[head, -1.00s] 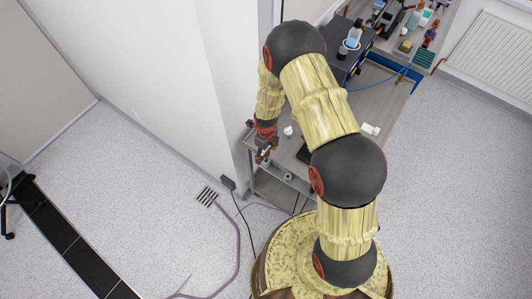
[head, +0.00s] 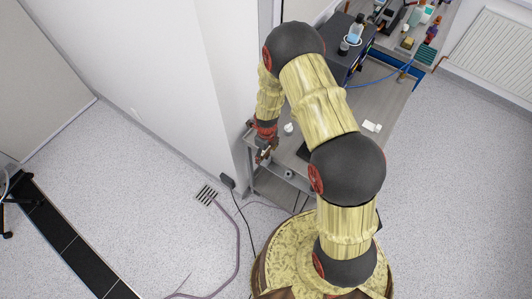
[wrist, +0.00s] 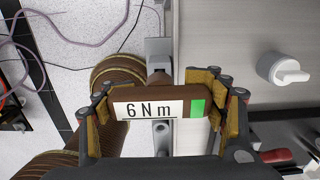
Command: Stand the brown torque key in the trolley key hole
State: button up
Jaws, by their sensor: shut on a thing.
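The brown torque key (wrist: 180,92) is in my gripper (wrist: 165,108) in the wrist view. Its handle lies across between the two fingers, with a white "6 N m" label and a green band facing the camera. A brown part below the handle shows at its far side; the lower end is hidden. Beneath it a narrow grey bar (wrist: 162,138) with a dark round hole runs along the trolley edge. I cannot tell whether this is the key hole or whether the key touches it. In the head view my gripper (head: 263,153) is at the left edge of the trolley (head: 385,100).
A white knob-like piece (wrist: 284,70) lies on the trolley top, right of the gripper. A red-handled tool (wrist: 275,155) is at the lower right. A dark instrument box (head: 343,62) stands farther back. A wall is close left of the arm; hoses lie on the floor.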

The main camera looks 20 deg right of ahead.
jog(key=shift+f+b, duration=0.7)
jog(key=shift+f, duration=0.3)
jog(key=o, duration=2.3)
jog(key=shift+o, duration=0.2)
notch_tip(320, 180, up, 12)
jog(key=shift+r, duration=0.1)
